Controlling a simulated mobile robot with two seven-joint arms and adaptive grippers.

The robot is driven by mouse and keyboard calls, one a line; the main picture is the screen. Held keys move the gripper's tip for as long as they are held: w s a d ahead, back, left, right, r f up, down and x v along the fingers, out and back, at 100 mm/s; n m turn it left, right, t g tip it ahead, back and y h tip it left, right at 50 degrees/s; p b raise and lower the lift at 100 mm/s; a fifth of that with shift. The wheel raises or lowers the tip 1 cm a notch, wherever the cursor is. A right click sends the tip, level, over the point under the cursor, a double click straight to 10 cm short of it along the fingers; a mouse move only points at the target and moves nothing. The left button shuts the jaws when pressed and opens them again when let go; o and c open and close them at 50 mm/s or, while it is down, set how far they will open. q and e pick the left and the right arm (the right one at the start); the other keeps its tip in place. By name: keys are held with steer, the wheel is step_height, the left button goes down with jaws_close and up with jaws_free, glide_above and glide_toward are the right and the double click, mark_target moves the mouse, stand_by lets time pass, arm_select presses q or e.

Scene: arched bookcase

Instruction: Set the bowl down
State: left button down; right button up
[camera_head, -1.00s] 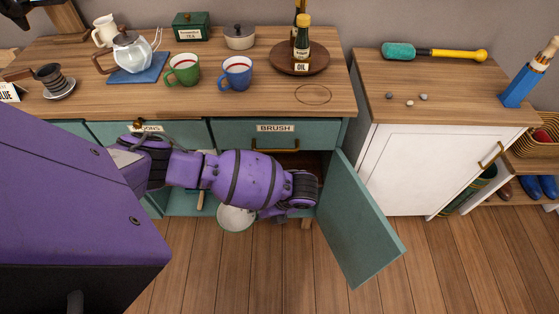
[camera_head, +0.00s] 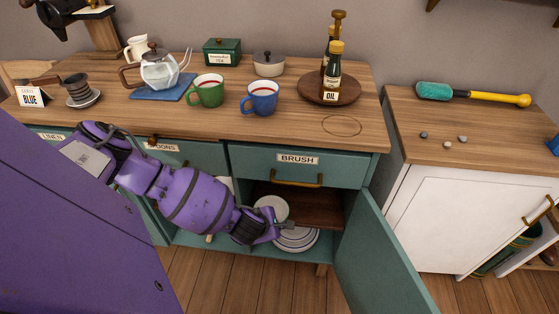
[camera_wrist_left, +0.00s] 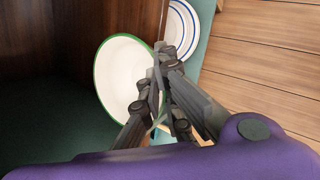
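The bowl (camera_wrist_left: 122,78) is white with a green rim. In the left wrist view it is tilted, its open side towards the camera, with its right edge at my left gripper's fingers. My left gripper (camera_wrist_left: 166,58) looks shut on that rim; the fingers hide the exact contact. In the head view the bowl (camera_head: 271,207) shows pale inside the open cabinet, beside my left gripper (camera_head: 279,226). I cannot tell whether it touches a surface. My right gripper is in neither view.
Stacked plates (camera_head: 298,240) lie low in the cabinet; a blue-ringed plate (camera_wrist_left: 183,28) shows beyond the bowl. The open cabinet door (camera_head: 377,255) stands to the right. The BRUSH drawer (camera_head: 340,170) is shut above. Mugs and a teapot stand on the counter (camera_head: 210,128).

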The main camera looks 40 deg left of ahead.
mark_target(278, 206)
arm_select(q)
steer(key=w+a, duration=0.1)
steer(key=w, duration=0.1)
steer(key=w+a, duration=0.1)
steer(key=w, duration=0.1)
steer(key=shift+w+a, duration=0.1)
steer(key=shift+a, duration=0.2)
steer(key=w+a, duration=0.1)
steer(key=w+a+b, duration=0.1)
steer(key=w, duration=0.1)
steer(key=shift+w, duration=0.2)
steer(key=shift+s+d+f, duration=0.15)
steer(key=shift+s+f, duration=0.05)
steer(key=shift+f, duration=0.5)
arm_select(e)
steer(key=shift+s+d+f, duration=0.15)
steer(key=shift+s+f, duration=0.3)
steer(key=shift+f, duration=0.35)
arm_select(q)
steer(key=c, duration=2)
jaws_free()
